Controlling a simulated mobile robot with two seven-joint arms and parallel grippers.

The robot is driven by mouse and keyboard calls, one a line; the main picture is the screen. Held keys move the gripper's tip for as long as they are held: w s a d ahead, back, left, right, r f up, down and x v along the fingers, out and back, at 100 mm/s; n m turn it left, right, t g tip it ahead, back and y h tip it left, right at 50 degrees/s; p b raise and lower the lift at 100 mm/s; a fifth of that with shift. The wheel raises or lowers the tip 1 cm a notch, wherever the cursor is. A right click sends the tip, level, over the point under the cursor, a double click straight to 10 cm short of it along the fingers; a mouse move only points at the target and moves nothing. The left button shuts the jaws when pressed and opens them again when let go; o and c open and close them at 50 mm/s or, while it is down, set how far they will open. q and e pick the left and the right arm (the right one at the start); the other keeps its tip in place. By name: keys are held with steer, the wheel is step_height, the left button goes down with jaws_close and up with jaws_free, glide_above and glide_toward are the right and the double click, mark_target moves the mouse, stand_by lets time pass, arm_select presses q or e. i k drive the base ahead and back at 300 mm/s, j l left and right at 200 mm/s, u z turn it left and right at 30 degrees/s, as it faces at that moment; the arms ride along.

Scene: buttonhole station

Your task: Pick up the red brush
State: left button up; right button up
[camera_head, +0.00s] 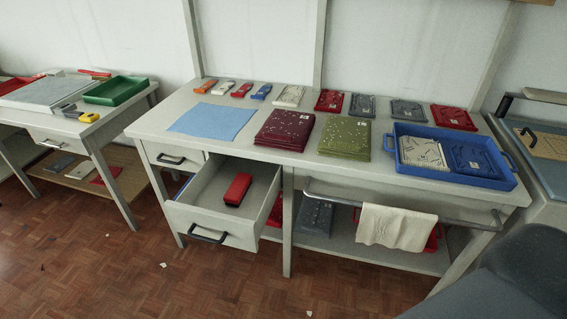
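A red block-shaped object (238,189) with a dark lower side lies in the open drawer (190,218) under the left part of the middle table. It could be the red brush, but its bristles cannot be made out. A smaller red item (241,90) lies at the back of the tabletop, between a white item (223,88) and a blue item (261,92) of similar shape; an orange one (206,86) is at the left end of the row. Neither of my grippers is in view.
The table (240,160) bears a blue cloth (212,121), dark red and green stacks and a blue tray (515,182). A towel (396,228) hangs on the front rail. The drawer juts out over open wooden floor (120,270). A dark rounded shape (520,270) fills the lower right.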

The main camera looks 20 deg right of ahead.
mark_target(236, 191)
steer(key=i+j+z, duration=0.1)
steer(key=z, duration=0.3)
steer(key=i+j+z, duration=0.1)
steer(key=z, duration=0.3)
steer(key=i+j+z, duration=0.15)
steer(key=j, duration=0.15)
steer(key=i+j+z, duration=0.3)
steer(key=j, duration=0.3)
steer(key=i+j, duration=0.1)
steer(key=j, duration=0.2)
steer(key=i+j, duration=0.1)
steer(key=j, duration=0.2)
steer(key=i+j+z, duration=0.1)
steer(key=j, duration=0.2)
